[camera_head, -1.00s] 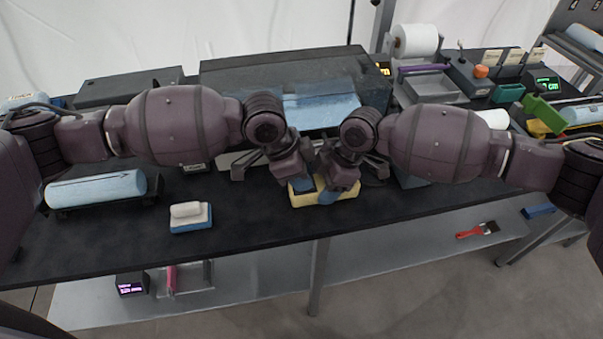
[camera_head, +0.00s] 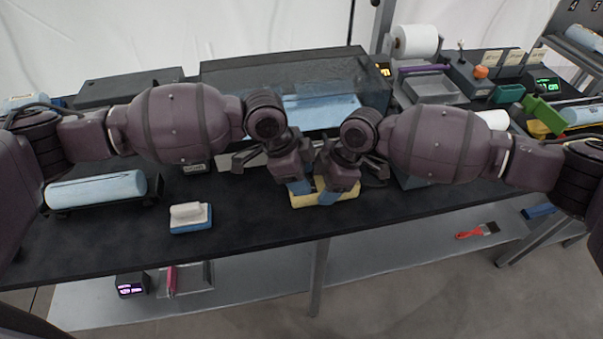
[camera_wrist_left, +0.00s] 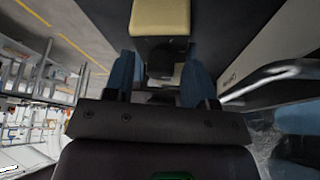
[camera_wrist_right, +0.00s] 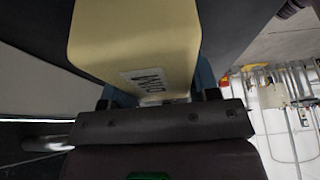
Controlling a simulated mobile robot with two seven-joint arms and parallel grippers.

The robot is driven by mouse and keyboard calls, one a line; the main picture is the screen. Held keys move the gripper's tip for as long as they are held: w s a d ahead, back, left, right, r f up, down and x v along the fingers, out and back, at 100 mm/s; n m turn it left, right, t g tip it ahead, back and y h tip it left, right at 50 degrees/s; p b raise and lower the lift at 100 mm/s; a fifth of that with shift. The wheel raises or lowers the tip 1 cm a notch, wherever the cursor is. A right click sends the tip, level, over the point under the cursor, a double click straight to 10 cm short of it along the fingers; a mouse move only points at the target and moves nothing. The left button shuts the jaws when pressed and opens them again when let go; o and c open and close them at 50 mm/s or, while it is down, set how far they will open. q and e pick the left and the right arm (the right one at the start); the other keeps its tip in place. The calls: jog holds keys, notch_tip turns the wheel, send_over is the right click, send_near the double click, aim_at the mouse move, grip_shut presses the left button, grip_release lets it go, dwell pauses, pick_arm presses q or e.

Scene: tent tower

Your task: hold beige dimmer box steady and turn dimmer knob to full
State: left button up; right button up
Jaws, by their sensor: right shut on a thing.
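The beige dimmer box (camera_head: 340,191) lies on the dark bench near its front edge, partly hidden by my grippers. My right gripper (camera_wrist_right: 160,88) is shut on the box, one blue finger on each side. A label (camera_wrist_right: 145,80) shows on the box's near end in the right wrist view. In the left wrist view, the box (camera_wrist_left: 160,18) has a dark knob (camera_wrist_left: 160,55) on its underside as pictured. My left gripper (camera_wrist_left: 162,80) has its blue fingers apart, one on either side of the knob, with gaps visible. The knob is hidden in the head view.
A clear-sided dark case (camera_head: 290,80) stands behind the grippers. A light blue roll (camera_head: 97,188) in a dark cradle and a white-and-blue block (camera_head: 190,217) are on the left. A red-handled brush (camera_head: 478,230) is on the lower shelf. The front bench strip is mostly clear.

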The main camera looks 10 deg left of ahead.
pick_arm(q)
jog(key=shift+r, duration=0.1)
jog(key=v, duration=1.2)
jog(key=shift+s+a+f+n+t+h, duration=1.55)
jog(key=shift+s+n+t+h, duration=0.25)
jog(key=shift+n, duration=0.4)
jog(key=x, duration=1.1)
jog(key=shift+w+d+f, duration=0.15)
jog(key=shift+d+f, duration=0.05)
jog(key=shift+d, duration=0.1)
jog(key=shift+c, duration=0.4)
